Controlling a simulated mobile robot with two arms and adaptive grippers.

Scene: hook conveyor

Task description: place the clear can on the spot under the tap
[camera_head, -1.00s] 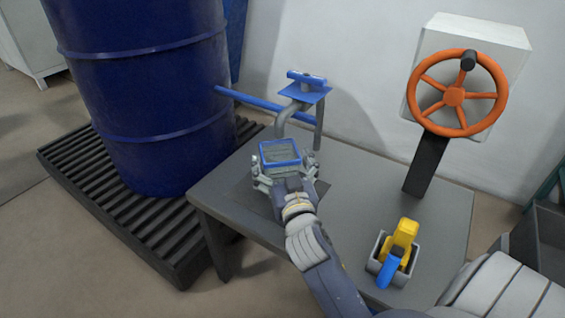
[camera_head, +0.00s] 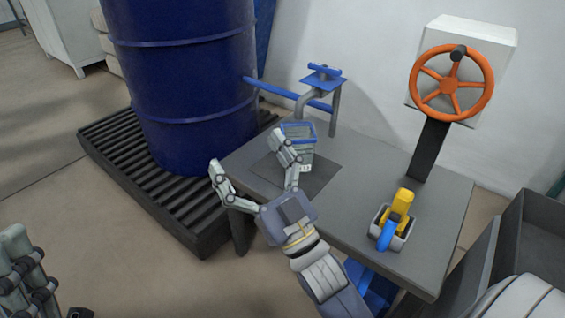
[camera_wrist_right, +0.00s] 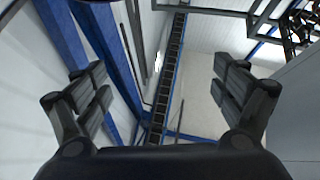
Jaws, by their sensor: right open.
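My right gripper (camera_head: 248,158) is open and empty, to the left of the can and nearer me. One of its fingers overlaps the can's left side in the head view; I cannot tell whether it touches. The right wrist view shows the spread fingers (camera_wrist_right: 160,92) with nothing between them. Part of my left gripper (camera_head: 28,272) shows at the lower left; its opening is unclear.
A blue drum (camera_head: 190,90) stands on a ribbed black pallet (camera_head: 140,175) left of the table (camera_head: 375,170). An orange handwheel (camera_head: 450,84) stands at the back right. A small grey holder with a yellow and blue tool (camera_head: 397,218) sits at the table's right. Grey bins (camera_head: 525,235) are far right.

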